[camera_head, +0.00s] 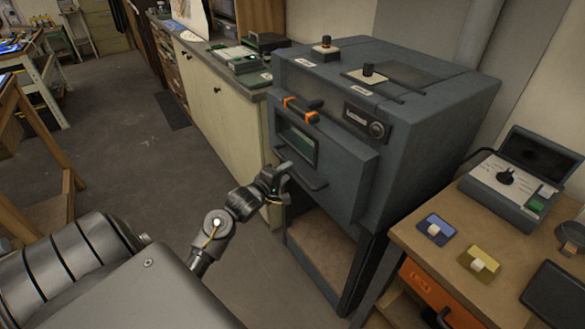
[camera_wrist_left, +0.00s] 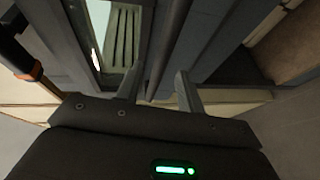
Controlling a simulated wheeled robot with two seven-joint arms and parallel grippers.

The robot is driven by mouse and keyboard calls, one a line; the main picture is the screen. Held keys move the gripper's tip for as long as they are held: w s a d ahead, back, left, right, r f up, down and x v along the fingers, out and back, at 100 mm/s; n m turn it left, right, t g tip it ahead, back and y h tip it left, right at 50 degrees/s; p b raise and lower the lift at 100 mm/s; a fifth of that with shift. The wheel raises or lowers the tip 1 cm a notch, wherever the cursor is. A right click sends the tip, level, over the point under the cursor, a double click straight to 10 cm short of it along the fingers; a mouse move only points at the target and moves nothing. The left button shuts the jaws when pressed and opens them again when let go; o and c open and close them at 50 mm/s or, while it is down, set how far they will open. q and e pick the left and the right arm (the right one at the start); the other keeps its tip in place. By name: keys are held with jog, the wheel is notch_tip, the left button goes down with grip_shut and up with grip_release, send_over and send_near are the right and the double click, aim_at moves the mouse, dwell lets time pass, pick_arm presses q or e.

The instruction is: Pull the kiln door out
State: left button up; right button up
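The kiln (camera_head: 420,150) is a blue-grey box on an open-bottomed stand, right of centre in the head view. Its door (camera_head: 340,172) is a thick slab across the front with a small window (camera_head: 298,143) and a dark bar handle (camera_head: 310,181) low on it. My left gripper (camera_head: 281,176) is at the left end of this handle. In the left wrist view, its two fingers (camera_wrist_left: 158,88) are apart, with the dark handle bar (camera_wrist_left: 168,45) between them. I see a gap on both sides of the bar. My right gripper is out of view.
A dark lever with orange bands (camera_head: 300,110) sits above the door window. A wooden bench (camera_head: 405,228) with a control box (camera_head: 510,190) and coloured blocks stands close at right. A pale cabinet (camera_head: 225,110) stands left of the kiln.

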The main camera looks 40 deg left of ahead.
aim_at(292, 168)
pick_arm(q)
jog(key=shift+w+a+f, duration=0.1)
jog(key=shift+w+f, duration=0.1)
jog(key=shift+w, duration=0.9)
jog(key=shift+w+a+f, duration=0.1)
jog(key=shift+w+f, duration=0.1)
jog(key=shift+w, duration=0.85)
grip_shut()
